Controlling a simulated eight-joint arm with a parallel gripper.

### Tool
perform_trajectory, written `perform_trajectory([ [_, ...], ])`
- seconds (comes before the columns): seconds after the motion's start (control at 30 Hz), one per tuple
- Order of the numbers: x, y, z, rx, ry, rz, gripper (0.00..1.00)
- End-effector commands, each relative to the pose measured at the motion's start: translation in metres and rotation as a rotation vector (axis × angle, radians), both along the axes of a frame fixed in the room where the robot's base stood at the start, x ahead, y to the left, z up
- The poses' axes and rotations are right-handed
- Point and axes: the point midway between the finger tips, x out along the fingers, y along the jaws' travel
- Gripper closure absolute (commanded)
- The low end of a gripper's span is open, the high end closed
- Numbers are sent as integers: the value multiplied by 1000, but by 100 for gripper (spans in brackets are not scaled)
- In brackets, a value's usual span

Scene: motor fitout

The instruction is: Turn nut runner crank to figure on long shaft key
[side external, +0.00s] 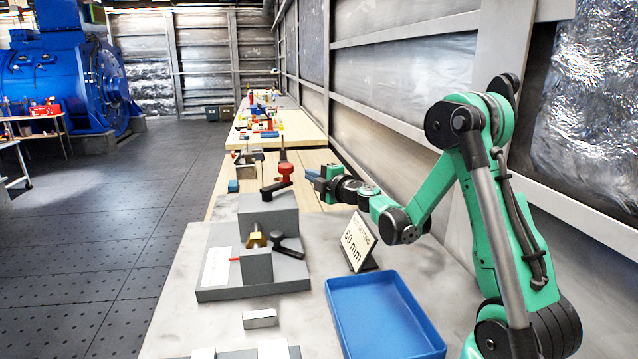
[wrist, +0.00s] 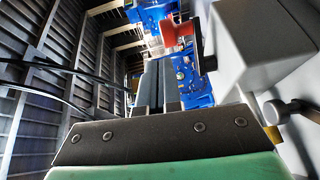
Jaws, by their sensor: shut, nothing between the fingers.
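The nut runner is a grey stepped block (side external: 268,217) on a grey base plate. Its black crank (side external: 274,190) is on top, with a red knob (side external: 285,169) at its right end. A brass nut (side external: 256,240) and a black lever (side external: 288,246) sit lower on the front. A card reading about 60 mm (side external: 358,241) stands to the right; its small top line is hard to read. My gripper (side external: 309,176) is shut and empty, just right of the red knob and apart from it. In the wrist view, the shut fingers (wrist: 159,87) point toward the red knob (wrist: 180,33).
A white scale plate (side external: 217,267) and red pointer (side external: 236,259) are on the base's left. A small metal block (side external: 261,318) lies in front. An empty blue tray (side external: 385,312) is at the front right. The wall runs close along the right.

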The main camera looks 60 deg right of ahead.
Motion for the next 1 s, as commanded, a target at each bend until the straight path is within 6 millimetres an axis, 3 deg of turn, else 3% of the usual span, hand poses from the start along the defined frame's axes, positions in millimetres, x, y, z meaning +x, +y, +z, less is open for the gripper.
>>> perform_trajectory([
  [0.03, 20, 14, -2, -2, -12, -30, 100],
  [0.1, 41, 29, -4, -5, -29, -100, 100],
  [0.2, 59, 51, -6, -4, -51, -190, 100],
  [0.4, 72, 76, -10, -1, -73, -292, 100],
  [0.57, 82, 70, -10, -1, -76, -308, 100],
  [1.0, 149, 20, -7, 0, -75, -306, 100],
])
